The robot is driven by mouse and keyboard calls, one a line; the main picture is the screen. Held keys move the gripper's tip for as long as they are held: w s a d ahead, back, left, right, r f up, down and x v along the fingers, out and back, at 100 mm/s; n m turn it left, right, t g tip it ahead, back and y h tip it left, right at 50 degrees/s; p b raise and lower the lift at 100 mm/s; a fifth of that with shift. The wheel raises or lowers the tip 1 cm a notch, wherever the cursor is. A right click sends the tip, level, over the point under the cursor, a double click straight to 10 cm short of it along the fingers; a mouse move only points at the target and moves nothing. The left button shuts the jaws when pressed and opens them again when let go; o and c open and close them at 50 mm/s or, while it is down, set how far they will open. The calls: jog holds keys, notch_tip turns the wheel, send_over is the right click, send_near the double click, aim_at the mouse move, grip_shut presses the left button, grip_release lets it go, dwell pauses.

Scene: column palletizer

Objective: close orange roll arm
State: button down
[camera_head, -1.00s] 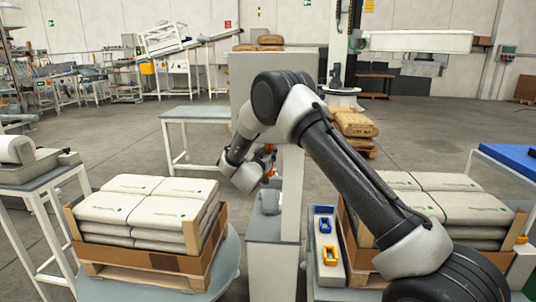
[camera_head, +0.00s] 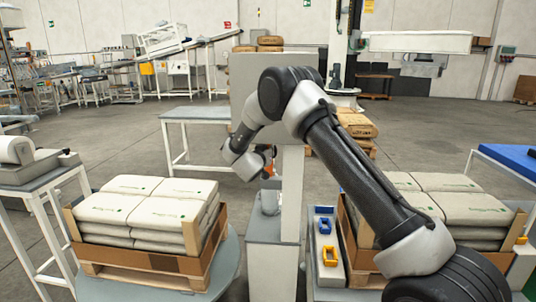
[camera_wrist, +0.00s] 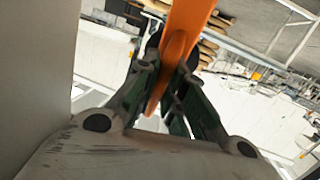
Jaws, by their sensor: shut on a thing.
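The orange roll arm (camera_wrist: 188,30) fills the top middle of the wrist view and runs down between my fingers. My gripper (camera_wrist: 165,85) is shut on it, with a finger on each side of the orange bar. In the head view only a small orange patch of the arm (camera_head: 267,170) shows beside the grey column (camera_head: 292,190). My gripper there is mostly hidden behind my own wrist. The far end of the orange arm is out of view.
A pallet of white sacks (camera_head: 150,212) stands at left and another (camera_head: 445,205) at right. A grey post is close to my wrist. A tray with blue and yellow clips (camera_head: 326,240) lies right of it. A table (camera_head: 200,114) stands behind.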

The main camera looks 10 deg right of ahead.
jog(key=c, duration=1.5)
grip_release()
jog(key=shift+s, duration=0.1)
jog(key=v, duration=1.2)
